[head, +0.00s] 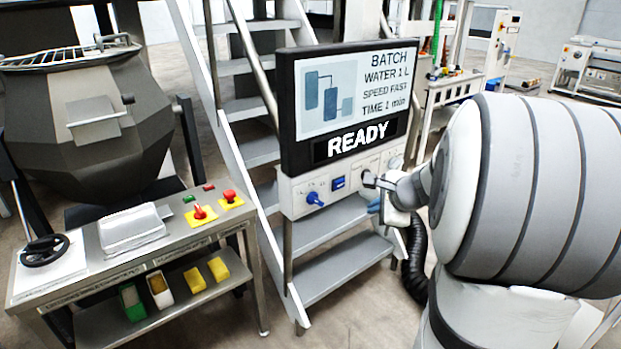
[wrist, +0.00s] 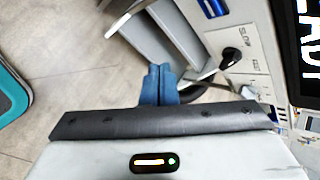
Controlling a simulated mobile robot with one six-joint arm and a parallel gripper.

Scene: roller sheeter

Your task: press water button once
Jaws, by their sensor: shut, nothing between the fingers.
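The control panel (head: 300,200) under the dark screen (head: 290,110) carries a blue knob (head: 315,199), a blue rectangular button or switch (head: 338,183) and more controls to the right. I cannot read which one is the water button. In the wrist view the blue rectangular control (wrist: 213,8) is at the top, and a black knob (wrist: 232,56) marked SLOW and FAST is right of my fingers. My gripper (head: 374,206) is at the panel's lower right, partly hidden by my arm. Its blue fingers (wrist: 160,84) are together and empty, apart from the black knob in the picture.
The screen reads WATER 1 L, SPEED FAST, TIME 1 min and READY. Metal stairs (head: 335,260) stand behind the panel. A bench (head: 170,255) with red buttons (head: 230,197) and a steering-wheel-like handle (head: 45,250) is at left. A black hose (head: 415,260) hangs below my gripper.

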